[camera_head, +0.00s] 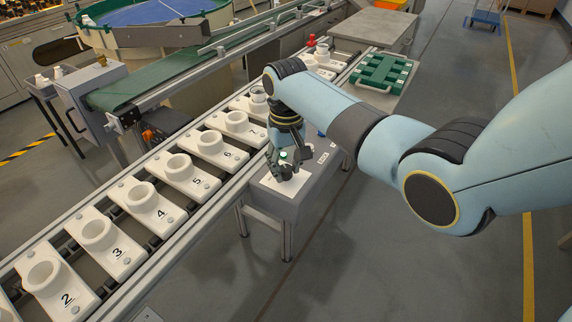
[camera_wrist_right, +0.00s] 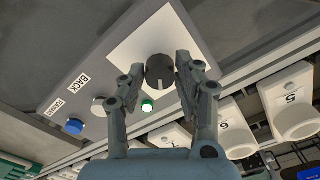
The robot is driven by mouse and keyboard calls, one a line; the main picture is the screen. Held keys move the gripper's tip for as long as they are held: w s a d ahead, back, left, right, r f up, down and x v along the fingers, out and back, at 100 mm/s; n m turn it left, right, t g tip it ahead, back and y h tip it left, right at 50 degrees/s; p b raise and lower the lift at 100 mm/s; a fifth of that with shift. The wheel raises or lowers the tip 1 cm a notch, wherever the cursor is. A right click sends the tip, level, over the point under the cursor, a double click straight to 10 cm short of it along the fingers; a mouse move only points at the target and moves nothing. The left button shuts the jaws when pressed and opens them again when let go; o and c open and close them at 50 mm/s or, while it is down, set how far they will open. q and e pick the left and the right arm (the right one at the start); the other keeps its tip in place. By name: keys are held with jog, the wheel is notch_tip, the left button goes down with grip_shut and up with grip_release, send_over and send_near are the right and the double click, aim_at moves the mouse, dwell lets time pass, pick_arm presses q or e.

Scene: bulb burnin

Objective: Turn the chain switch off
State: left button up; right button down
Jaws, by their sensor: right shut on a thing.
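A dark round knob (camera_wrist_right: 160,72) with a pale pointer line, the chain switch, sits on a white plate (camera_wrist_right: 140,45) of a grey control box. The box (camera_head: 284,205) stands beside the chain line in the head view. My right gripper (camera_wrist_right: 160,76) is shut on the knob, one finger on each side. In the head view the right gripper (camera_head: 285,168) covers the knob. A green lamp (camera_wrist_right: 147,105) beside the knob looks lit; it also shows in the head view (camera_head: 283,155). My left gripper is in neither view.
A blue button (camera_wrist_right: 74,126) and a pale button (camera_wrist_right: 99,106) are near the BACK label (camera_wrist_right: 77,86). Numbered white holders (camera_head: 149,203) line the chain beside the box. A green rack (camera_head: 383,71) lies farther back. Floor to the right is clear.

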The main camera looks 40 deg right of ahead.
jog(key=shift+r+n+p, duration=0.2)
jog(key=shift+n+p, duration=0.9)
jog(key=n+p, duration=0.2)
jog(key=n, duration=0.1)
jog(key=shift+n, duration=0.3)
jog(key=n+p, duration=0.1)
jog(key=n, duration=0.2)
jog(key=shift+f+n+p, duration=0.1)
jog(key=shift+n+p, duration=0.2)
jog(key=shift+p, duration=0.05)
jog(key=n+p, duration=0.1)
jog(key=n, duration=0.3)
jog(key=shift+f+n, duration=0.1)
jog(key=shift+n, duration=0.2)
jog(key=c, duration=0.9)
grip_release()
jog(key=shift+c, duration=0.2)
